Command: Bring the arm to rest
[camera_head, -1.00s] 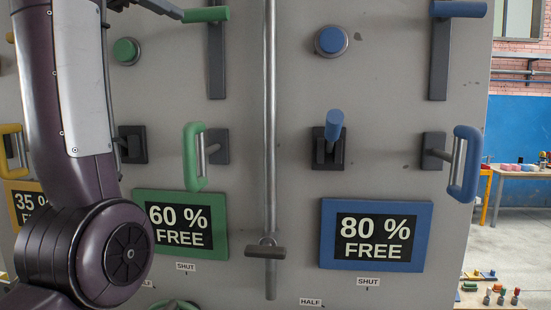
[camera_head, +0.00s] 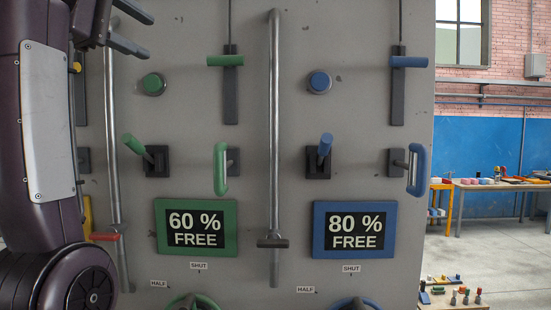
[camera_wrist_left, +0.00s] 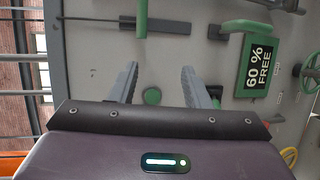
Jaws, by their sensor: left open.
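My left gripper (camera_head: 150,38) is at the top left of the head view, its two fingers apart with nothing between them. My left arm comes down the left edge and hides part of the grey panel (camera_head: 350,100). In the left wrist view the open fingers (camera_wrist_left: 160,68) point at the panel, with a green round knob (camera_wrist_left: 152,96) seen beyond the gap between them. The green T-handle (camera_head: 225,61) is to the right of the gripper and apart from it. My right gripper is not in view.
The panel carries a green lever (camera_head: 138,145), a blue lever (camera_head: 325,147), a green pull handle (camera_head: 220,169), a blue pull handle (camera_head: 417,170) and upright rods (camera_head: 274,110). Signs read 60 % FREE (camera_head: 196,228) and 80 % FREE (camera_head: 355,230). Open floor and a table (camera_head: 490,184) lie right.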

